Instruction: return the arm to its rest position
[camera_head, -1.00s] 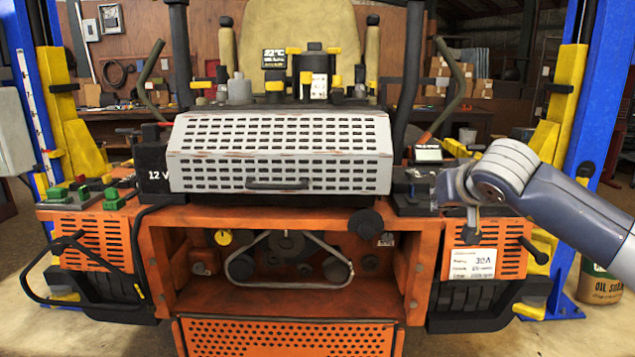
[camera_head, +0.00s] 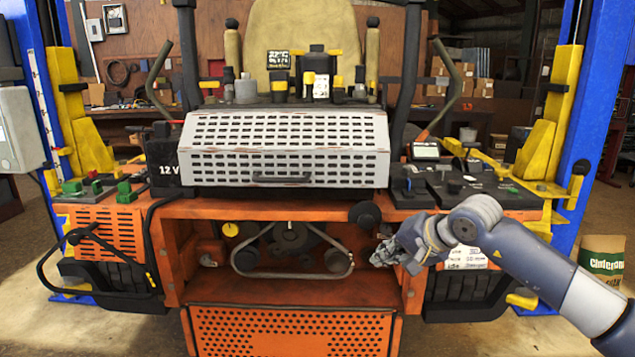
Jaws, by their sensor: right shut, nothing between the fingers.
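My right arm (camera_head: 530,255) comes in from the right edge of the head view. Its right gripper (camera_head: 384,255) is shut and empty, pointing left. It is in front of the right side of the mower's open orange bay (camera_head: 300,290), over the bay's right wall. I cannot tell whether it touches the wall. The forearm covers part of a white label (camera_head: 482,246) on the right orange panel. My left gripper is not in view.
The mower (camera_head: 290,205) stands between blue lift posts (camera_head: 596,100) with yellow arms. A white perforated cover (camera_head: 285,148) sits above the bay. A black looped handle (camera_head: 75,262) sticks out at left.

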